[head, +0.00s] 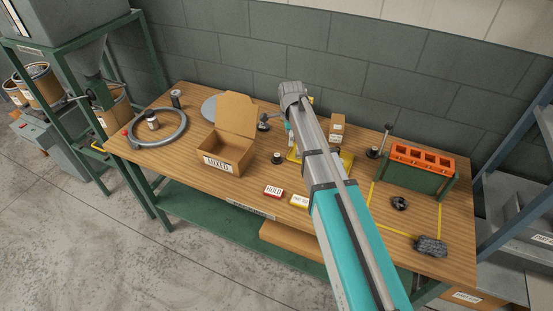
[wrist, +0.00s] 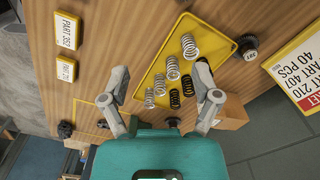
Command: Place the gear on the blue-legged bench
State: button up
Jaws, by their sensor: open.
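My gripper (wrist: 162,80) is open and empty, pointing down over a yellow tray (wrist: 212,62) of springs. In the head view my arm hides the gripper.
An open cardboard box (head: 225,155) and a grey ring (head: 157,129) lie on the left. An orange-topped green rack (head: 420,160) stands behind the gear, and a dark lump (head: 430,246) is in front.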

jog(key=w+a+m, duration=0.2)
jog(key=a, duration=0.1)
jog(key=w+a+m, duration=0.1)
jog(key=shift+w+a+r, duration=0.15)
jog(key=shift+a, duration=0.25)
jog(key=b, duration=0.9)
send_over(277, 154)
notch_tip(277, 154, down, 9)
jog(key=shift+r, duration=0.2)
jog(key=shift+f, duration=0.15)
notch_tip(277, 154, down, 5)
jog(key=b, duration=0.4)
jog(key=shift+b, duration=0.35)
dwell(0.6)
grip_shut()
